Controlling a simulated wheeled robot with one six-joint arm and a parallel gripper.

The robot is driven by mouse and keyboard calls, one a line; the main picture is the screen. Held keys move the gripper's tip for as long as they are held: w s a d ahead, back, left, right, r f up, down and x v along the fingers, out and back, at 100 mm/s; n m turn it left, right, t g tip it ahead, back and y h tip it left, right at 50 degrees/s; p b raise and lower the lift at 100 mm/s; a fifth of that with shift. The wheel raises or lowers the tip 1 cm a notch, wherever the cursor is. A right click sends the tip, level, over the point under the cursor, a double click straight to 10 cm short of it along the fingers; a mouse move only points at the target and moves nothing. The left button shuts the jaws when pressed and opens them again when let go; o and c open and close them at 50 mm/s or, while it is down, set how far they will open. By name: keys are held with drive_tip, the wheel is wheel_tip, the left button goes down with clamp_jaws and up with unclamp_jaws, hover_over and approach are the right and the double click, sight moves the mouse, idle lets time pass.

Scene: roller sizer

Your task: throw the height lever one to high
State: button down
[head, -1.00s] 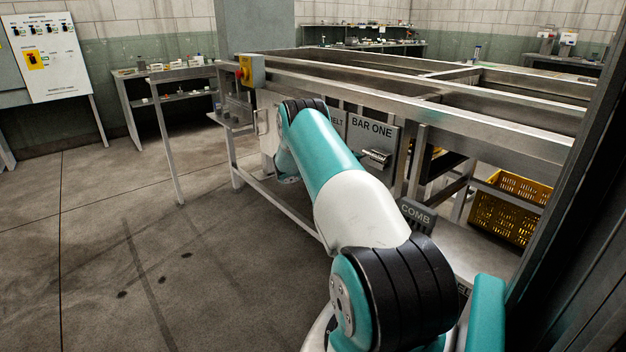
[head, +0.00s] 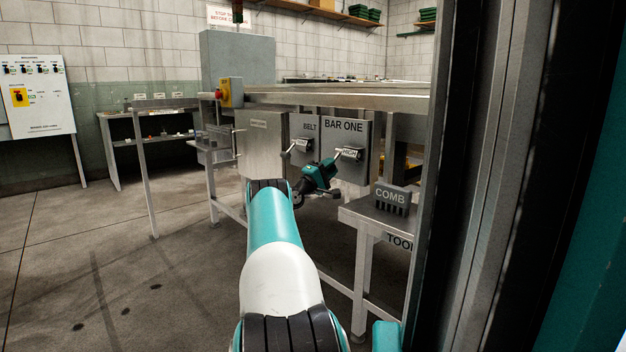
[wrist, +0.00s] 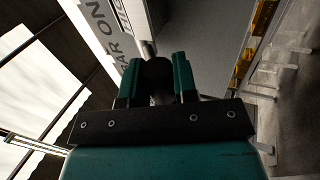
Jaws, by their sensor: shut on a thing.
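The grey BAR ONE panel (head: 346,128) hangs under the machine's frame. Its height lever (head: 339,157) has a metal shaft, and a plate reading HIGH (head: 350,153) shows at its mount. My gripper (head: 333,164) is at the lever's end, below and left of the plate. In the wrist view the two teal fingers (wrist: 157,80) are closed on the dark round knob of the height lever (wrist: 158,88). The shaft runs from the knob to the panel (wrist: 133,15), whose lettering is partly cut off. The fingers hide the knob in the head view.
The BELT panel (head: 303,128) with its own lever (head: 296,146) is just left. A COMB block (head: 391,199) stands on a low metal table (head: 362,214) at right. A red and yellow emergency stop box (head: 229,92) is upper left. Open floor lies at left.

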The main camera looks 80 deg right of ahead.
drive_tip(key=shift+d+f+h, duration=0.1)
drive_tip(key=shift+f+h, duration=0.05)
drive_tip(key=shift+h, duration=0.15)
drive_tip(key=c, duration=0.9)
unclamp_jaws()
drive_tip(key=shift+s, duration=0.1)
drive_tip(key=shift+w+a+f, duration=0.15)
drive_tip(key=shift+w+a, duration=0.15)
drive_tip(key=b+v, duration=1.6)
drive_tip(key=b, duration=1.5)
drive_tip(key=shift+w+a, duration=0.2)
drive_tip(key=shift+a, duration=0.05)
